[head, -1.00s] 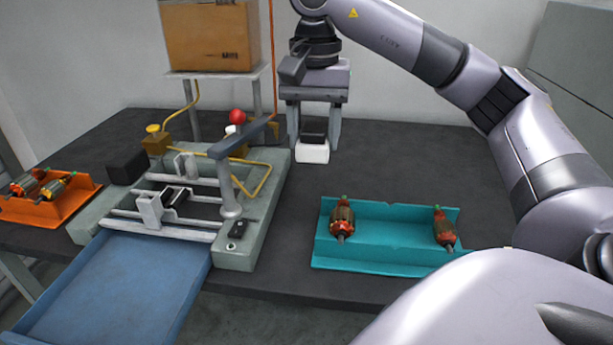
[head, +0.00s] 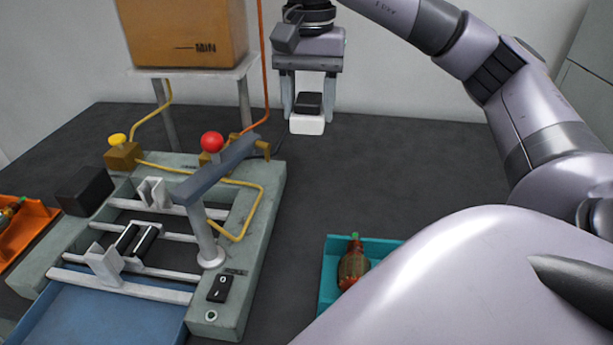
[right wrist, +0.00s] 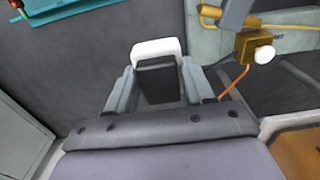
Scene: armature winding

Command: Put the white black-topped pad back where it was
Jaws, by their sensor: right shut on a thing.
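The white black-topped pad (head: 307,122) is at the back of the table in the head view, between the fingers of my right gripper (head: 308,108). My right gripper points down and is shut on it. In the right wrist view the pad's white body (right wrist: 157,50) and black top (right wrist: 160,82) show between the two grey fingers (right wrist: 155,90). I cannot tell whether the pad's underside touches the dark table. My left gripper is not in view.
The winding machine (head: 262,215) with a red knob (head: 212,142) stands left of the pad. A cardboard box (head: 185,30) sits on a white stand (head: 245,72) behind it. The dark table (head: 400,165) is clear around the pad.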

